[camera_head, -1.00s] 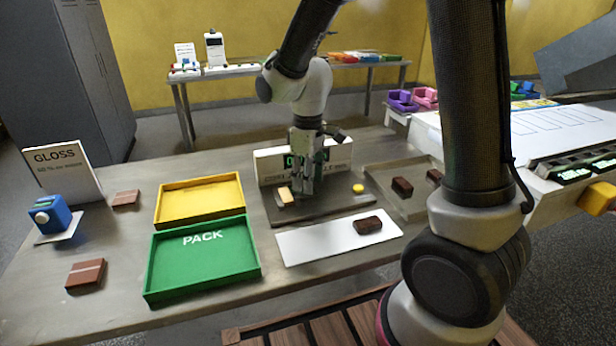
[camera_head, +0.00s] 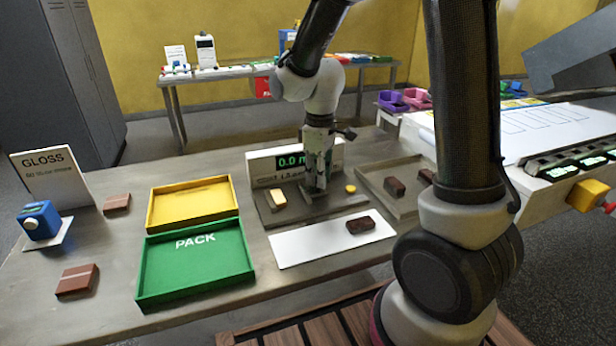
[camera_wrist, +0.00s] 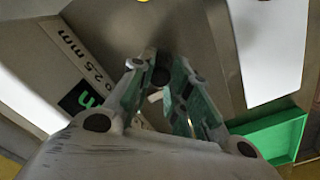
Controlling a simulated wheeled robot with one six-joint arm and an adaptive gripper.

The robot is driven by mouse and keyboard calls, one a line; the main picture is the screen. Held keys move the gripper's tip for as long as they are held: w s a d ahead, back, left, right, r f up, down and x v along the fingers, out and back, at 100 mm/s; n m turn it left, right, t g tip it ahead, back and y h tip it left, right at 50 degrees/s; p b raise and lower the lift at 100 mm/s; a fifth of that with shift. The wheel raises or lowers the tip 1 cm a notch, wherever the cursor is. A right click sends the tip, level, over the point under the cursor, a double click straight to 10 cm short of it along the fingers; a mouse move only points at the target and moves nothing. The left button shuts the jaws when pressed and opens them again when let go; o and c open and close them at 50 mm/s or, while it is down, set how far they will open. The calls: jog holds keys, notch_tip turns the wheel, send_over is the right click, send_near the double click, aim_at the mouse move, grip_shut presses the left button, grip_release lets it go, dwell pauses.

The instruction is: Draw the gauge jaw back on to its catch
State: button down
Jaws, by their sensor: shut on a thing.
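The gauge (camera_head: 256,168) is a white panel with a green display showing "0.0 m", behind a dark base plate (camera_head: 290,217). A cream block (camera_head: 278,199) and a yellow button (camera_head: 350,188) are on the plate. My gripper (camera_head: 317,186) points down over the plate between them. In the wrist view my gripper (camera_wrist: 162,80) is shut on a dark round knob (camera_wrist: 161,76), which appears to belong to the gauge jaw. The rest of the jaw and the catch are hidden or too small to tell.
A white mat (camera_head: 310,246) with a dark chocolate (camera_head: 360,225) lies in front. The yellow tray (camera_head: 153,208) and green PACK tray (camera_head: 140,270) stand left. The gloss meter (camera_head: 40,221) is far left.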

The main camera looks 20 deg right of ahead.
jog(key=shift+d, duration=0.15)
jog(key=c, duration=1.3)
grip_release()
jog(key=shift+d, duration=0.1)
notch_tip(320, 180, up, 12)
